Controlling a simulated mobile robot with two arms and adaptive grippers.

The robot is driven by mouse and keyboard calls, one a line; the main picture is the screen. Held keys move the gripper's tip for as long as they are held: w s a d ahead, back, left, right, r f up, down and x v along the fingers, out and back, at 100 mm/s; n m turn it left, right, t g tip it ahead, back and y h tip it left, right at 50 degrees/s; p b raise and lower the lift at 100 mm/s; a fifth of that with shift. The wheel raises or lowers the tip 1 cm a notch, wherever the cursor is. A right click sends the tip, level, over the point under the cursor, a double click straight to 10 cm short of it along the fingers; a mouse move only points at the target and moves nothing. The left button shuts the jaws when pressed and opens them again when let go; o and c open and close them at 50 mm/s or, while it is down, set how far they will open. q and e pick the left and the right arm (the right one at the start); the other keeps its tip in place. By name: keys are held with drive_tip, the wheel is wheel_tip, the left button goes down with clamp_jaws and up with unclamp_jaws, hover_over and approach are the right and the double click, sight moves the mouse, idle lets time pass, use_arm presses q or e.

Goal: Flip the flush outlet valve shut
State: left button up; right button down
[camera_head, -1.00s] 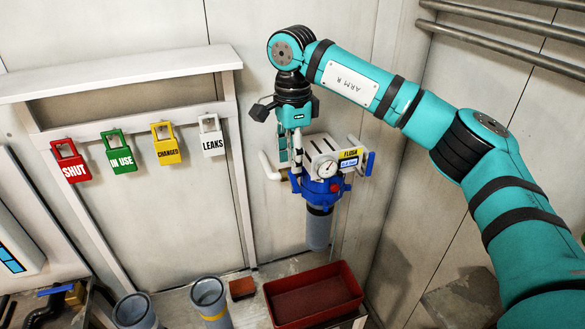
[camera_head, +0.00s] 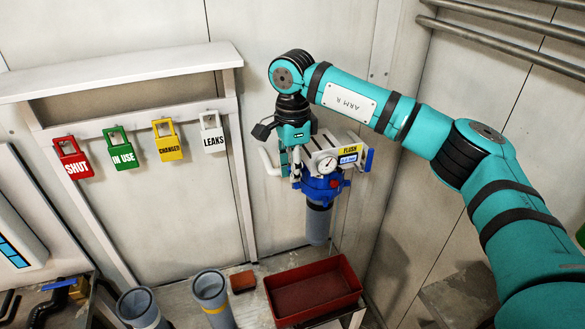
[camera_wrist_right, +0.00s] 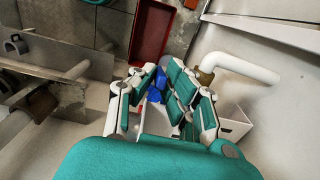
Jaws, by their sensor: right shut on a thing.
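The flush unit, with its yellow FLUSH label (camera_head: 349,150), round gauge (camera_head: 328,165), blue head (camera_head: 322,190) and grey filter housing (camera_head: 318,223), is on the back wall. A white pipe (camera_head: 271,170) leaves its left side; in the right wrist view this pipe (camera_wrist_right: 245,66) meets a brass valve body (camera_wrist_right: 206,75). My right gripper (camera_head: 291,168) is at that left side, its fingers (camera_wrist_right: 160,92) shut around the valve's handle, mostly hidden by them. Blue shows between the fingers in the wrist view. Another blue lever (camera_head: 368,160) stands upright at the unit's right. My left gripper is not in view.
A red tray (camera_head: 350,282) and grey cylinders (camera_head: 211,290) stand below. Several tags, including red SHUT (camera_head: 73,157) and white LEAKS (camera_head: 212,133), hang on the left rack. The corner wall is close on the right.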

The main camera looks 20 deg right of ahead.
drive_tip(key=shift+d+f+y+b, duration=0.35)
drive_tip(key=shift+y+b, duration=0.35)
drive_tip(key=shift+b, duration=0.25)
drive_tip(key=shift+d+r+y+b, duration=0.1)
drive_tip(key=shift+d+y+b, duration=0.2)
drive_tip(key=shift+y+b, duration=0.15)
drive_tip(key=shift+d+r+y, duration=0.1)
drive_tip(key=shift+r+y, duration=0.05)
drive_tip(key=shift+y, duration=0.2)
drive_tip(key=shift+r, duration=0.2)
drive_tip(key=c, duration=1.4)
unclamp_jaws()
drive_tip(key=v, duration=1.2)
drive_tip(key=shift+w, duration=0.1)
